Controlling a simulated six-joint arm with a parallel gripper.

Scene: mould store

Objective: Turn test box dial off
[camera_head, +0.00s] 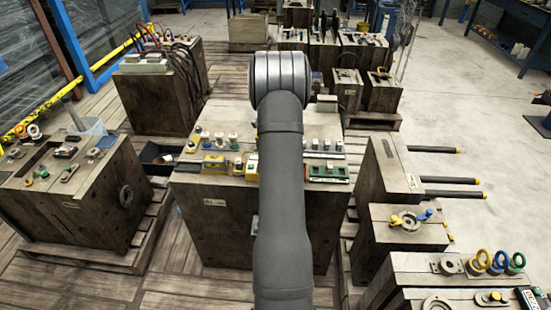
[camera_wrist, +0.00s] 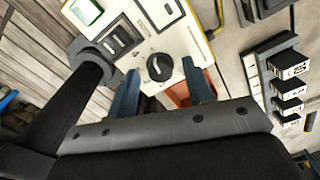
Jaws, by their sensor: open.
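In the wrist view a white test box (camera_wrist: 187,43) with yellow edging carries a round black dial (camera_wrist: 160,67) near its lower end. My gripper (camera_wrist: 163,84) is open, with one blue-grey finger on each side of the dial. I cannot tell from this view how far the fingertips are above the panel. The dial is not between closed fingers and shows fully. In the head view my arm covers the middle of the central wooden block (camera_head: 225,210), and my gripper is hidden behind it.
In the wrist view a row of black switches (camera_wrist: 288,85) stands at right, and a dark rocker panel (camera_wrist: 118,42) lies left of the dial. In the head view, small yellow and green devices (camera_head: 328,172) sit on the central block. Wooden blocks (camera_head: 70,200) stand on both sides.

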